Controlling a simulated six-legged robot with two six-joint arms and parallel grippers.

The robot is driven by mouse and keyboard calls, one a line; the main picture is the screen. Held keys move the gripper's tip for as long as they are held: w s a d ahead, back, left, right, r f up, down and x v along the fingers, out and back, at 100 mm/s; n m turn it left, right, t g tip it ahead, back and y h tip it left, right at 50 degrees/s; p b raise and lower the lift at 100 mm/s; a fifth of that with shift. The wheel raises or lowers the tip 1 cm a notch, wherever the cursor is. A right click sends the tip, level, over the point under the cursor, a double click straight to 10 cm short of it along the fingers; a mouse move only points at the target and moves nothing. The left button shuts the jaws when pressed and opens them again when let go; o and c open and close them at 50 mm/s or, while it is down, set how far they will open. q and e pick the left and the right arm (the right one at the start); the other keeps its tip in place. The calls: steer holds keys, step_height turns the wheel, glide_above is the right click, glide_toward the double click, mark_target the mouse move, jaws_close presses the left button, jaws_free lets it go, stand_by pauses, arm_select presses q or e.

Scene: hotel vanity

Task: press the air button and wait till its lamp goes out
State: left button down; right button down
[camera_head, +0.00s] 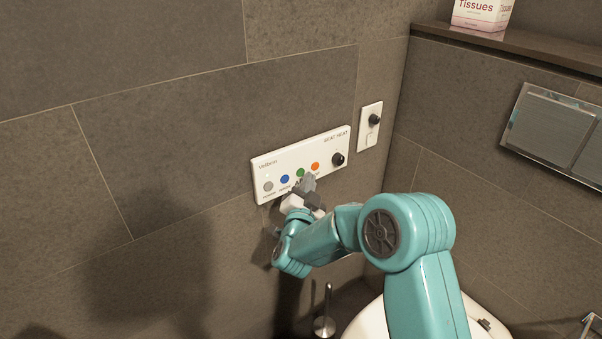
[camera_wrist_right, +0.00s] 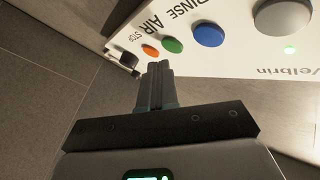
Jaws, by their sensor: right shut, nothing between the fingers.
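The white control panel (camera_head: 300,158) on the tiled wall has a row of grey, blue, green and orange buttons and a black knob. The green button (camera_head: 300,173) is the air button; in the right wrist view (camera_wrist_right: 173,46) the word AIR stands beside it. My right gripper (camera_head: 309,181) is shut and empty, its fingertips just below the green and orange buttons. In the right wrist view the fingertips (camera_wrist_right: 158,65) show close to both buttons; I cannot tell whether they touch the panel. No lit lamp shows by the green button. My left gripper is not in view.
The orange stop button (camera_head: 315,166) is close beside the green one, the blue button (camera_head: 285,179) on the other side. A green lamp (camera_wrist_right: 291,49) glows near the grey button. A small wall plate with a knob (camera_head: 370,126) is to the right. A toilet is below.

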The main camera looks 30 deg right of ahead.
stand_by(0.9)
steer(key=shift+w+b, duration=0.4)
steer(key=shift+w, duration=0.05)
steer(key=shift+w+a, duration=0.1)
steer(key=shift+w, duration=0.25)
stand_by(0.5)
steer(key=shift+b, duration=0.3)
steer(key=shift+s+b, duration=0.4)
steer(key=shift+s, duration=0.4)
steer(key=shift+s, duration=0.1)
